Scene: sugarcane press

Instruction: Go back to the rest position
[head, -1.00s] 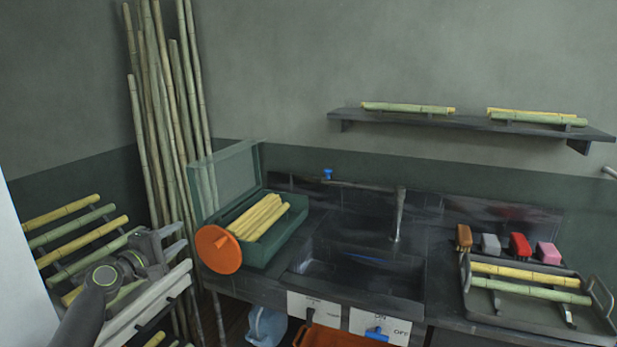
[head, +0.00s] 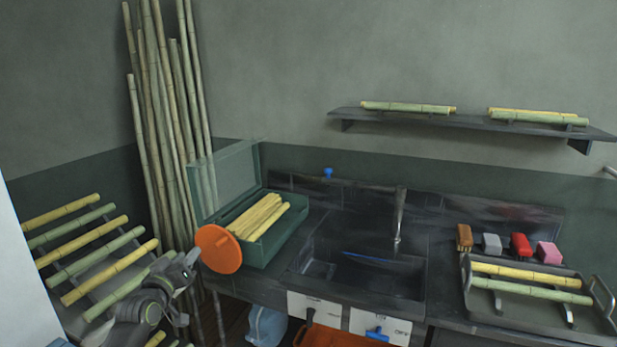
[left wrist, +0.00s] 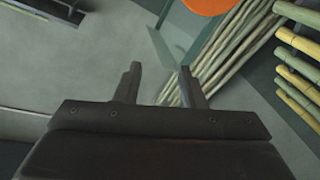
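My left gripper (head: 188,268) is at the lower left in the head view, in front of the rack of cane pieces (head: 92,240) and left of the orange round lid (head: 218,249). In the left wrist view the two fingers of my left gripper (left wrist: 160,83) stand apart with nothing between them. The cane pieces on the rack (left wrist: 297,72) show at the right edge of that view, clear of the fingers. My right gripper is in neither view.
A green open box (head: 283,238) with yellow cane pieces stands left of the dark sink (head: 360,275). Tall canes (head: 165,120) lean in the corner. A shelf (head: 470,122) hangs above.

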